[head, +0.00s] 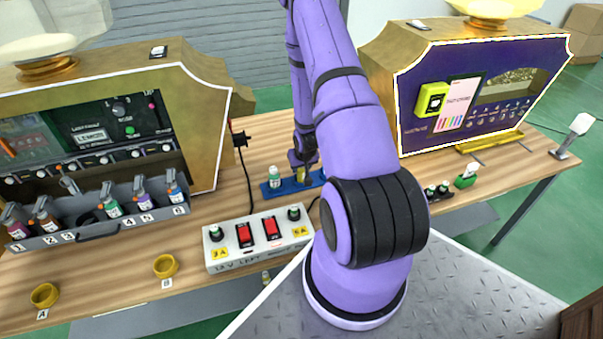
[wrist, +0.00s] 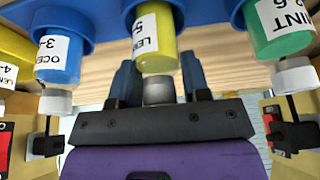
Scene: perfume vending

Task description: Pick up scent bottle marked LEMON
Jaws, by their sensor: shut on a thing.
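A yellow bottle (wrist: 155,40) with a white label reading "LEM" and "5" shows in the wrist view, where the picture is upside down. Its grey cap (wrist: 158,90) is between the fingers of my gripper (wrist: 160,88), which is shut on the bottle at its cap end. The bottle's other end is in a socket of the blue rack (wrist: 105,12). In the head view my gripper (head: 302,170) is over the blue rack (head: 268,189), and the yellow bottle (head: 301,174) is partly hidden by it.
A blue bottle labelled OCE (wrist: 57,55) and a green MINT bottle (wrist: 280,30) flank it in the rack. A yellow bottle (wrist: 10,50) is at the left edge. A white switch box (head: 258,238) stands in front of the rack. A grey bottle tray (head: 95,225) is left.

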